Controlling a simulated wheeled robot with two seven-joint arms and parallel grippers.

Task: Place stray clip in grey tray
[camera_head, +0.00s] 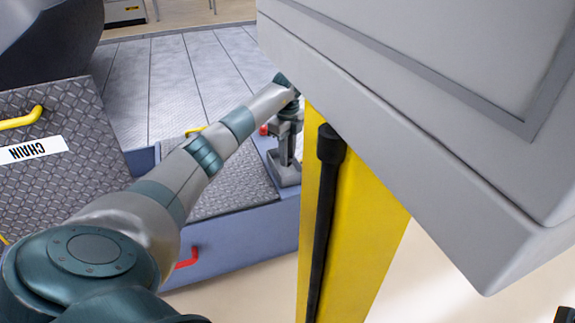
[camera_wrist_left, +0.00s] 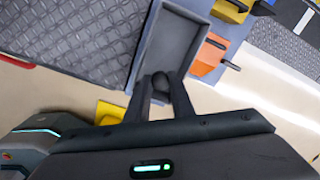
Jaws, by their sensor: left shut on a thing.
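My left gripper (camera_head: 286,158) points down over the grey tray (camera_head: 286,178) at the right end of the blue-grey bench. In the left wrist view, the gripper (camera_wrist_left: 162,88) is shut on a small dark rounded piece, taken to be the clip (camera_wrist_left: 160,81). Its fingers hide part of the piece. The tray (camera_wrist_left: 178,42) lies beyond the fingertips in that view, and its bare floor shows. I cannot tell how high the piece is above the tray. My right gripper is not in view.
A yellow post (camera_head: 358,220) with a black rod and a large grey cabinet (camera_head: 420,130) stand close on the right. A plate marked CHAIN (camera_head: 50,125) lies at left. Orange (camera_wrist_left: 211,55) and yellow (camera_wrist_left: 232,9) blocks sit beside the tray.

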